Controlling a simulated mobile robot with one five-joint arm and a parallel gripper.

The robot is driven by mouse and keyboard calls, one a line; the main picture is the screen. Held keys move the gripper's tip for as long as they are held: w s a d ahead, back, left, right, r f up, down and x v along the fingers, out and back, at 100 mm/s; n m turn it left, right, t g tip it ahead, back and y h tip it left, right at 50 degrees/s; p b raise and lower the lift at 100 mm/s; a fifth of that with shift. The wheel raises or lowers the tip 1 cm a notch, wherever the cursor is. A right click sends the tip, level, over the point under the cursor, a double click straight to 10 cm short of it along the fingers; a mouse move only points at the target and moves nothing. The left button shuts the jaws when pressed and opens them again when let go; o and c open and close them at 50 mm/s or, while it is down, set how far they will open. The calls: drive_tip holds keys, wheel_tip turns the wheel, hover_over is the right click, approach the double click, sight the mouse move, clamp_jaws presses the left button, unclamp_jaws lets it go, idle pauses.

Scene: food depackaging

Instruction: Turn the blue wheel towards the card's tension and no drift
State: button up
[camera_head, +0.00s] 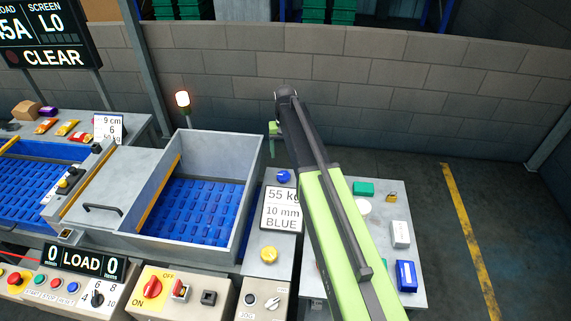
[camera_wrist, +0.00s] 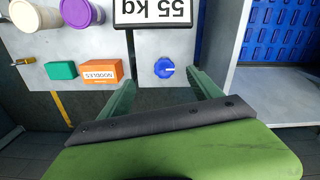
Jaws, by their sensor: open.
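The blue wheel (camera_head: 283,176) is a small round knob on a grey panel beside the open-topped bin. In the wrist view the blue wheel (camera_wrist: 163,68) has a pale pointer mark on its right side. The card (camera_head: 282,208) just in front of it reads "55 kg, 10 mm, BLUE". The card (camera_wrist: 153,13) appears upside down in the wrist view. My gripper (camera_wrist: 166,84) is open and empty, its green fingers either side of the wheel in the picture; contact cannot be told. In the head view my gripper (camera_head: 273,130) shows up and behind the wheel.
A yellow knob (camera_head: 269,254) sits in front of the card. The grey bin wall (camera_head: 252,190) rises close to the left of the wheel. A side table holds a green box (camera_head: 364,188), a white box (camera_head: 400,234) and a blue box (camera_head: 406,275). A beacon (camera_head: 183,100) glows red.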

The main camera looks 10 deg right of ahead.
drive_tip(key=r, duration=0.2)
hover_over(284, 175)
wheel_tip(284, 175, down, 18)
drive_tip(key=b, duration=1.7)
drive_tip(key=shift+w+f, duration=0.1)
drive_tip(key=c, duration=1.4)
drive_tip(key=shift+d, duration=0.25)
drive_tip(key=shift+a, duration=0.15)
